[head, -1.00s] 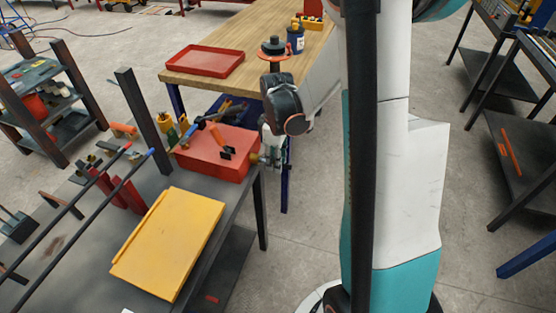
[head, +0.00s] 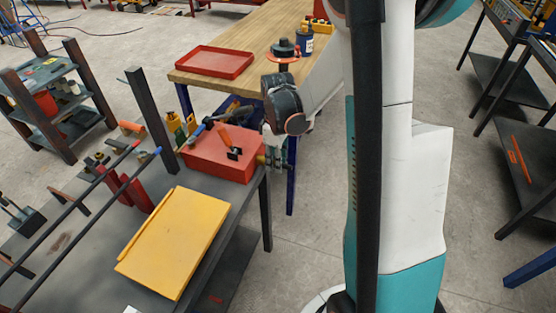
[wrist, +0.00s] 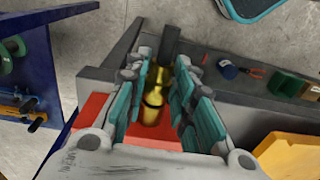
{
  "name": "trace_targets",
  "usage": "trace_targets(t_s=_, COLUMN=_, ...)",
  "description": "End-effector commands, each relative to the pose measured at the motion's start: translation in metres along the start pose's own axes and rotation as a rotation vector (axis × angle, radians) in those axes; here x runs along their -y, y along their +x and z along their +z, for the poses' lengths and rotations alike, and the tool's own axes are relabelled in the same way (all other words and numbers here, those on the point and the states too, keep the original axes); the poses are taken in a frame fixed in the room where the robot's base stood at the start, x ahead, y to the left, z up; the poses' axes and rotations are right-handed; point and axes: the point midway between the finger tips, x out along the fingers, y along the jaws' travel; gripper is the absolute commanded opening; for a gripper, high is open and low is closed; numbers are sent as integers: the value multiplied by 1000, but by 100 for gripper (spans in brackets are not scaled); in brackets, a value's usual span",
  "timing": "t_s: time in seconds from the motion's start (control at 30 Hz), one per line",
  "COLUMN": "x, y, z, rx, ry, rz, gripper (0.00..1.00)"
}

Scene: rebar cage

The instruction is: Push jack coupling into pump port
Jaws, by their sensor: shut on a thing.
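The red pump box (head: 222,158) sits on the dark bench, with an orange-handled lever on top. A small brass fitting (head: 261,160) shows on its right side, beside my gripper (head: 275,150). In the wrist view, my gripper (wrist: 160,95) has its teal-padded fingers closed around a brass coupling (wrist: 154,97). Part of the red box (wrist: 95,138) shows below and left of the coupling. I cannot tell whether the coupling's end is inside the port or only against it. The port mouth is hidden.
A yellow tray (head: 175,243) lies on the bench front. A dark upright post (head: 152,120) stands left of the box. A wooden table (head: 262,40) with a red tray (head: 214,62) is behind. Open floor lies right of the bench.

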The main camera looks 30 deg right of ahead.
Motion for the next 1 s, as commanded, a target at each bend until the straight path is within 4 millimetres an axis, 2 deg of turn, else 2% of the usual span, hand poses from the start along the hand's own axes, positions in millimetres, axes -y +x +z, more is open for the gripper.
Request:
trace_targets(t_s=0.1, x=0, y=0, z=-3, rx=-4, ry=-1, rz=0, gripper=0)
trace_targets(t_s=0.13, x=0, y=0, z=-3, rx=-4, ry=-1, rz=0, gripper=25)
trace_targets(t_s=0.23, x=0, y=0, z=-3, rx=-4, ry=-1, rz=0, gripper=47)
trace_targets(t_s=0.67, x=0, y=-6, z=-2, rx=-3, ry=-1, rz=0, gripper=47)
trace_targets(t_s=0.77, x=0, y=-17, z=-2, rx=-3, ry=-1, rz=0, gripper=47)
trace_targets(t_s=1.0, x=0, y=-64, z=-2, rx=-3, ry=-1, rz=0, gripper=47)
